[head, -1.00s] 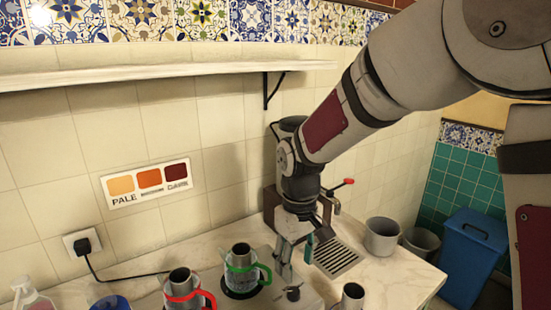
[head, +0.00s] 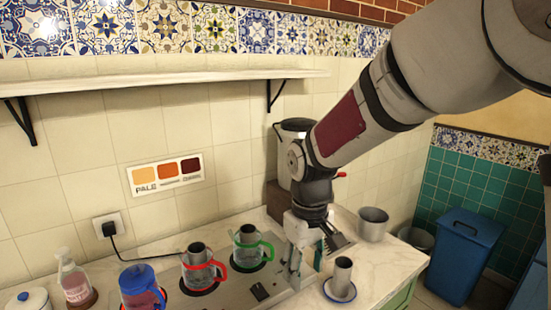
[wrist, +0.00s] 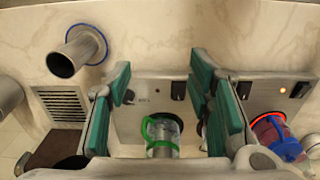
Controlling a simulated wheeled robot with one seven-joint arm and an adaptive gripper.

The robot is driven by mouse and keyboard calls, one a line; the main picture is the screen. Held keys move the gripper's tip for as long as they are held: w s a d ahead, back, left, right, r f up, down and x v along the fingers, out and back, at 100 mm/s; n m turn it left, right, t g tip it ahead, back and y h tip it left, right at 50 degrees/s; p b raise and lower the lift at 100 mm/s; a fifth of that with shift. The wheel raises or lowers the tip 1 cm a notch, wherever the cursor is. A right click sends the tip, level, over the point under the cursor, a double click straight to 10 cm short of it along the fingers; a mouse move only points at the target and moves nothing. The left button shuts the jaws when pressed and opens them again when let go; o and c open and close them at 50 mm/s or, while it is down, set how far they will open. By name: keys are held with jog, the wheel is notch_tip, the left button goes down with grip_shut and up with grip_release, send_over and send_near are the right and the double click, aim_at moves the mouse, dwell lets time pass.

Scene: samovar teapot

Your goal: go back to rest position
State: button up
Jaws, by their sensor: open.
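My gripper (head: 308,252) points down over the counter, right of the teapots. In the wrist view its green-padded fingers (wrist: 160,105) are spread apart with nothing held between them. A glass pot with a green handle (head: 250,248) stands on the stove panel left of the gripper. It shows below and between the fingers in the wrist view (wrist: 162,135). A red-handled glass pot (head: 200,272) and a blue-handled pot with red liquid (head: 143,290) stand further left. A metal cup (head: 342,274) stands on a blue-rimmed saucer (head: 340,291) right of the gripper.
A tall metal samovar (head: 291,140) stands behind my arm. A metal bowl (head: 373,224) sits at the counter's right, near a blue bin (head: 463,255). A shelf (head: 150,81) runs along the wall above. A soap bottle (head: 75,282) and lidded pot (head: 30,301) stand far left.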

jog(key=s+d+r+m+t, duration=0.2)
jog(key=s+d+r+m, duration=0.1)
jog(key=s+d+r, duration=0.55)
jog(key=s+d+r+m+t, duration=0.1)
jog(key=s+d, duration=0.1)
jog(key=s, duration=0.4)
jog(key=s+d+r+m+t, duration=0.1)
jog(key=s+d+m, duration=0.1)
jog(key=s, duration=0.5)
jog(key=shift+d+r+m, duration=0.15)
jog(key=shift+d+m, duration=0.15)
jog(key=shift+d, duration=0.05)
